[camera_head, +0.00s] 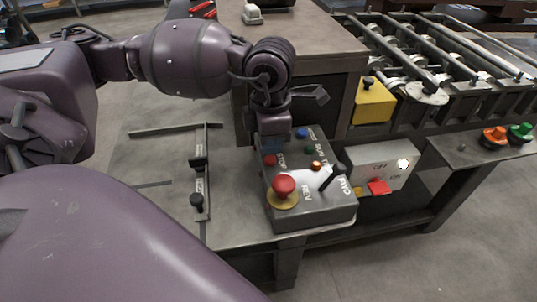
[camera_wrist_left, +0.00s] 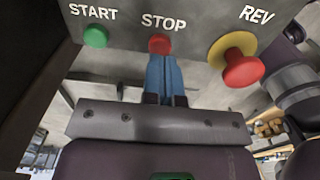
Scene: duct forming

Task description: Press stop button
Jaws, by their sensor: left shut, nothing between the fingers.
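The stop button (camera_wrist_left: 160,43) is a small red button under the word STOP in the left wrist view. It also shows in the head view, as a red button (camera_head: 270,160) on the grey control box (camera_head: 335,214). My left gripper (camera_wrist_left: 165,60) is shut and empty, its blue fingertips close together at the lower edge of the stop button. The tips overlap the button's edge in the picture; I cannot tell whether they touch it. In the head view the left wrist hangs over the box's far left corner. My right gripper is not in view.
A green start button (camera_wrist_left: 95,36) is left of the stop button. A red mushroom button on a yellow base (camera_head: 283,187) and a black lever (camera_head: 333,177) stand nearer on the box. A white box (camera_head: 380,163) is to the right. A roller machine (camera_head: 440,60) stands behind.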

